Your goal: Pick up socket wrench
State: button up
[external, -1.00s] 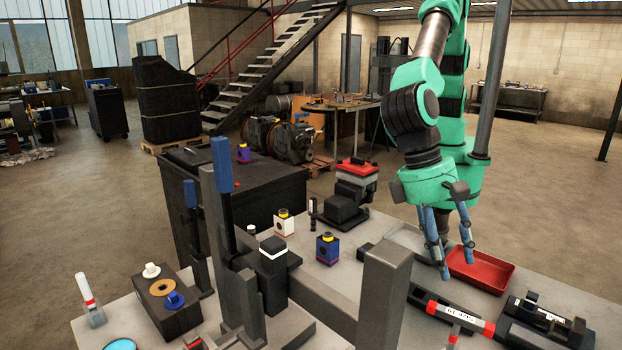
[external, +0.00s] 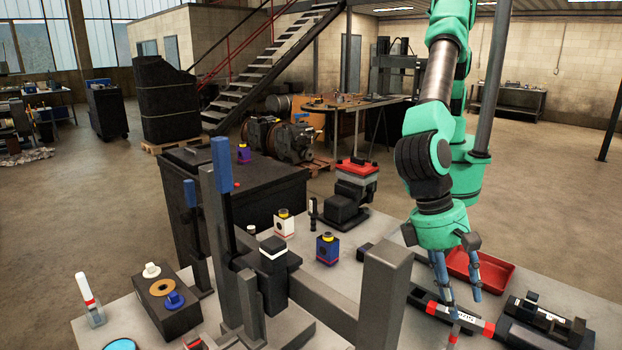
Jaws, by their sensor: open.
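A long dark bar-shaped tool with red bands and a white label (external: 487,327) lies at the front right of the grey bench; it may be the socket wrench, but I cannot tell for certain. My gripper (external: 462,294) points down over this tool, with its two blue fingers apart and nothing visible between them. The fingers hide part of the label. I cannot tell whether the fingertips touch the tool.
A red tray (external: 499,270) sits just behind my gripper. A black fixture (external: 545,322) lies to the right of the tool. A thick grey post (external: 384,295) stands to the left.

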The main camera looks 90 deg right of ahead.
aim_at(460, 312)
jog(key=shift+f, duration=0.1)
jog(key=shift+p+x, duration=0.5)
jog(key=shift+x, duration=1.95)
jog(key=shift+f, duration=0.1)
jog(key=shift+c, duration=0.5)
grip_shut()
